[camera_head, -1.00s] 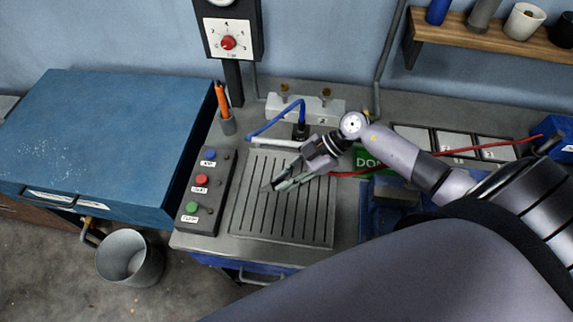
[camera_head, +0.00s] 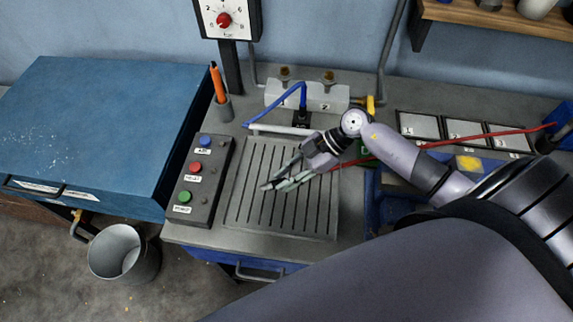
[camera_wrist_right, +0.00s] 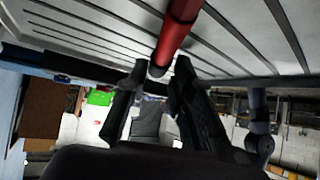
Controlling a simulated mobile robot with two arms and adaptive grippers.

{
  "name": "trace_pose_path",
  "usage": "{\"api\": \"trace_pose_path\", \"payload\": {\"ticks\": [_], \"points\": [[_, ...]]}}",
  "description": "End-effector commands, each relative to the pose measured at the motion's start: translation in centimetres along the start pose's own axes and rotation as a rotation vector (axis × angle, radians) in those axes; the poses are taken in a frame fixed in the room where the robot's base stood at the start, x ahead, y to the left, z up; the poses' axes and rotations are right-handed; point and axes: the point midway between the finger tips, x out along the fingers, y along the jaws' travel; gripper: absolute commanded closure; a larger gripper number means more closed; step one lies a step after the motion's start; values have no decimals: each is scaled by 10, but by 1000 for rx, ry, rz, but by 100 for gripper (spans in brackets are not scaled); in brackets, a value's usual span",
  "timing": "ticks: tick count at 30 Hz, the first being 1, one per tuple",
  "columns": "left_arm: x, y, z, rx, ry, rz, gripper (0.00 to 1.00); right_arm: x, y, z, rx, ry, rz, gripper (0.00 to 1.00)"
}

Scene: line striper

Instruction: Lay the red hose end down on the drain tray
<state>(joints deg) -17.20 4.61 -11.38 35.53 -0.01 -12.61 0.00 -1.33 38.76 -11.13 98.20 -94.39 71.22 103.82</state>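The drain tray (camera_head: 232,215) is a grey slotted plate on the bench, left of centre in the head view. My right gripper (camera_head: 270,183) is over its middle, fingers pointing left and spread apart. The red hose (camera_head: 450,142) runs across the bench from the right and goes behind my right wrist. My left gripper is not in view.
A button box (camera_head: 200,185) stands left of the tray. A pen cup (camera_head: 223,108) is at the back left, a bucket (camera_head: 123,253) on the floor. Numbered plates (camera_head: 420,125) lie at right.

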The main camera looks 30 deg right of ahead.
Motion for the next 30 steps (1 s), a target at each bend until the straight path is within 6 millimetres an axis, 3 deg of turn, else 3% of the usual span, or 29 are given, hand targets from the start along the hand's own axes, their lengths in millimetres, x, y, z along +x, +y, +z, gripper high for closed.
{"api": "trace_pose_path", "payload": {"ticks": [7, 17, 23, 30], "points": [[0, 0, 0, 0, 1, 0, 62, 0, 0, 0, 0, 0, 0, 59], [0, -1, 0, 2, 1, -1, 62, -2, 0, 1, 0, -2, 0, 59], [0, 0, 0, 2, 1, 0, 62, -30, 0, 2, 0, -6, 1, 59], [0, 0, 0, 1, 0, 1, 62, -81, 0, 2, 2, -6, 0, 59]]}}
